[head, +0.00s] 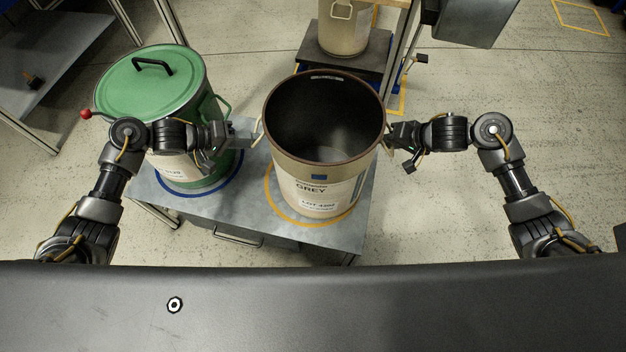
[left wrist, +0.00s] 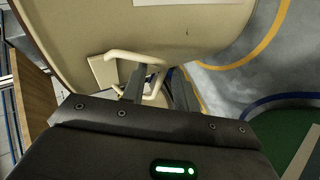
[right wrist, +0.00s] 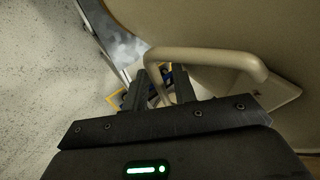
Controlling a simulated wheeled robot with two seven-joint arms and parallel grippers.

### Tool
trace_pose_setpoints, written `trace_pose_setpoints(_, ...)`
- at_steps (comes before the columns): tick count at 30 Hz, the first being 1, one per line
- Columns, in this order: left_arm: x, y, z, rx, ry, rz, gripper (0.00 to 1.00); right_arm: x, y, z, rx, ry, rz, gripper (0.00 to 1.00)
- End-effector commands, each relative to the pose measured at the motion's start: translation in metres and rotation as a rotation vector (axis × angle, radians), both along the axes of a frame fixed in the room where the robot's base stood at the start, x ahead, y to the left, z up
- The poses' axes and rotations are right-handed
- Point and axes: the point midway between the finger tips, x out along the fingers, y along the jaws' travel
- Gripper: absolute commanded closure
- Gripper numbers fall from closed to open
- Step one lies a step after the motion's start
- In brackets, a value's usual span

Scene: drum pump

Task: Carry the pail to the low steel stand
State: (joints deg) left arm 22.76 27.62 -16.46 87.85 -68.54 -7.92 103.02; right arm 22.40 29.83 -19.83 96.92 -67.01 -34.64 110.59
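The open beige pail (head: 315,190), with a dark inside and a GREY label, is upright over the orange ring on a low steel-topped stand (head: 240,211). I cannot tell whether its base touches the top. My left gripper (head: 240,133) is at its left handle (head: 256,131); in the left wrist view the fingers (left wrist: 156,88) are apart on either side of the cream handle (left wrist: 128,56). My right gripper (head: 391,138) is at the right side; in the right wrist view the fingers (right wrist: 158,88) are apart around the other handle (right wrist: 205,57).
Behind the pail, a smaller beige container (head: 343,36) stands on a dark platform (head: 368,50). A grey shelf (head: 50,60) is far left. Floor at right is clear.

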Motion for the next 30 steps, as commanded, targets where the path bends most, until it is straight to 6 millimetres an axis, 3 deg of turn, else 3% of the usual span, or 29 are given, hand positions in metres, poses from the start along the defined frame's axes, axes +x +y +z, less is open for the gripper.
trace_pose_setpoints(9,-0.013,0.037,0.023,0.003,-0.001,0.001,0.70,0.000,0.002,0.000,0.003,0.000,0.003,0.70)
trace_pose_setpoints(20,-0.017,0.047,0.030,0.002,0.000,0.000,0.70,-0.001,0.001,0.002,0.003,-0.001,0.004,0.70)
trace_pose_setpoints(30,-0.017,0.046,0.030,0.002,0.000,0.000,0.70,-0.025,-0.027,0.045,-0.001,-0.005,0.004,0.70)
